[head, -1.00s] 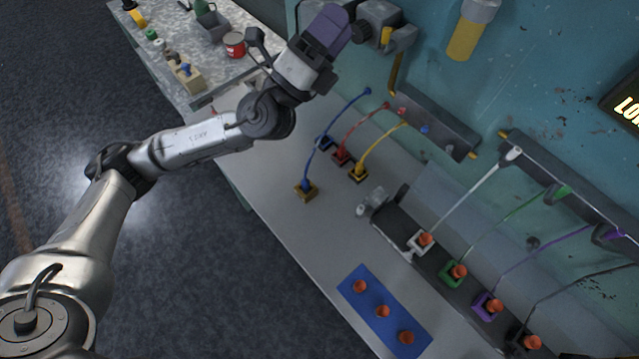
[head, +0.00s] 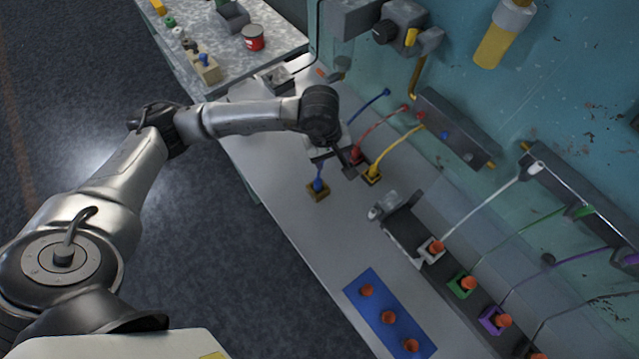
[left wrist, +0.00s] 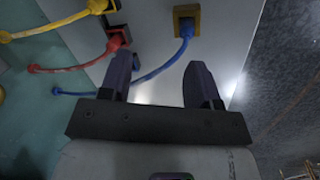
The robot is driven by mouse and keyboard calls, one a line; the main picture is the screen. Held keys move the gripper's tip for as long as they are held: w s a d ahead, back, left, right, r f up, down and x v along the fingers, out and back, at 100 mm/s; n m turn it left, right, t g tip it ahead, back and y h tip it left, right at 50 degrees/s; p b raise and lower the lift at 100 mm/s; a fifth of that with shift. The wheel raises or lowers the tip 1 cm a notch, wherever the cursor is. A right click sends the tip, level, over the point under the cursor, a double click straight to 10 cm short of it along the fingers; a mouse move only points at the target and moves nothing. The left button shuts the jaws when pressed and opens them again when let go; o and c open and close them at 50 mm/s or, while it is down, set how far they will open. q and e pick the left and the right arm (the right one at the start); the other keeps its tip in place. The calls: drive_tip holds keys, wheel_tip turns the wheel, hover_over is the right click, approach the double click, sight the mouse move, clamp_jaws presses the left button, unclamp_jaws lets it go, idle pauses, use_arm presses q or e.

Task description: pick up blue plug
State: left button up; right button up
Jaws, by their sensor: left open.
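The blue plug (head: 319,184) sits upright in a yellow socket block on the bench, with its blue cable running back to the wall. In the left wrist view the blue plug (left wrist: 187,27) shows in the yellow socket (left wrist: 186,12), beyond the fingertips. My left gripper (head: 337,166) is open and empty, above and slightly behind the plug; its two dark fingers (left wrist: 158,70) point toward the sockets. The right gripper is not in view.
The red plug (head: 357,154) and yellow plug (head: 373,172) stand close beside the gripper, with cables to the wall strip (head: 450,125). A blue mat (head: 377,309) with orange pegs lies nearer the front. The bench between is clear.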

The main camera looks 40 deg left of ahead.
sight(318, 179)
use_arm(q)
drive_tip(key=f+m, duration=0.1)
drive_tip(key=f, duration=0.2)
drive_tip(key=s+a+f+m+y, duration=0.1)
drive_tip(key=f, duration=0.2)
drive_tip(key=a+f+g, duration=0.1)
drive_tip(key=f, duration=0.2)
drive_tip(key=shift+s+a+m+y, duration=0.1)
drive_tip(key=shift+s+m+y, duration=0.2)
drive_tip(key=shift+s+m, duration=0.1)
drive_tip(key=shift+a+f+p, duration=0.2)
drive_tip(key=shift+f+p, duration=0.35)
drive_tip(key=shift+f, duration=2)
drive_tip(key=shift+c, duration=0.5)
drive_tip(key=c, duration=0.9)
drive_tip(key=shift+c, duration=0.2)
drive_tip(key=shift+r, duration=0.15)
